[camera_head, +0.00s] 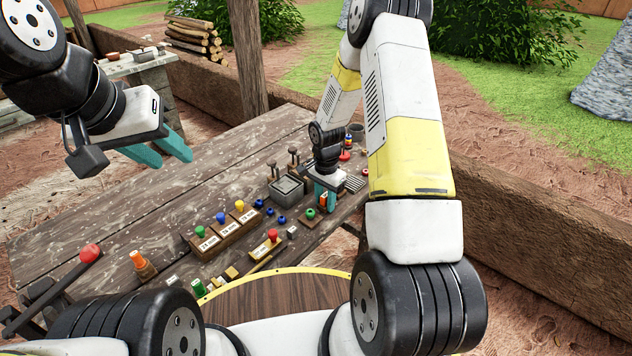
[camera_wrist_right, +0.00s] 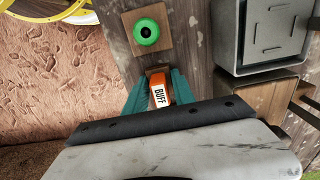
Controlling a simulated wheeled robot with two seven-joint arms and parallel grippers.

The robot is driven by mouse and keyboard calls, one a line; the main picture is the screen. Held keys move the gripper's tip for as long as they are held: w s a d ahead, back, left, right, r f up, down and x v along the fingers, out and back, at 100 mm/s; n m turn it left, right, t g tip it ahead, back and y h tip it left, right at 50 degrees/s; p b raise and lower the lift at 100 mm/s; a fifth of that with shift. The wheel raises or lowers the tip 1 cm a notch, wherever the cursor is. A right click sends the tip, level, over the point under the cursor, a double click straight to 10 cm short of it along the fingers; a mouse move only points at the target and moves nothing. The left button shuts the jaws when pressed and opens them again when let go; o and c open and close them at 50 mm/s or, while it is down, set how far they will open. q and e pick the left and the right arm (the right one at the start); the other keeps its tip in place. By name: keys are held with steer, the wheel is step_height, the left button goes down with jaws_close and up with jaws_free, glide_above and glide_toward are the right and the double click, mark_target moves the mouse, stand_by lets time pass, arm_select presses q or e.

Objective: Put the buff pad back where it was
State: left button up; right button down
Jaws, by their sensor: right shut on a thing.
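The buff pad (camera_wrist_right: 160,93) is orange with a white BUFF label, seen in the right wrist view. It sits between the teal fingers of my right gripper (camera_wrist_right: 159,92), which is shut on it. In the head view my right gripper (camera_head: 326,199) is low over the table's right part, with a bit of orange showing between its fingers. I cannot tell whether the pad touches anything below. A green round piece on a small wooden block (camera_wrist_right: 166,45) is just beyond the fingertips in the wrist view. My left gripper (camera_head: 160,150) is open and empty, above the table's left part.
Grey metal boxes (camera_head: 287,190) stand close beside the right gripper. Labelled wooden blocks with coloured knobs (camera_head: 226,234), small blue pieces (camera_head: 270,212) and a red-knobbed block (camera_head: 267,246) lie along the table. The wooden table (camera_head: 130,205) is bare toward its left and back.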

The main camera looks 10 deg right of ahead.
steer(key=shift+f, duration=0.2)
steer(key=c, duration=1.1)
jaws_free()
steer(key=shift+o, duration=0.2)
step_height(320, 180, up, 12)
steer(key=shift+r, duration=0.25)
step_height(320, 180, up, 8)
steer(key=r+n+t, duration=0.1)
steer(key=n, duration=0.1)
glide_above(325, 195)
steer(key=s, duration=0.3)
steer(key=s+r+n+t, duration=0.2)
steer(key=s+r+n, duration=0.1)
steer(key=s+r, duration=0.55)
steer(key=s+a+r+n+t+y, duration=0.2)
steer(key=s+r+n, duration=0.4)
steer(key=s, duration=0.6)
step_height(325, 195, up, 2)
steer(key=shift+s+r+t, duration=0.15)
steer(key=shift+s+t, duration=0.15)
steer(key=shift+t, duration=0.3)
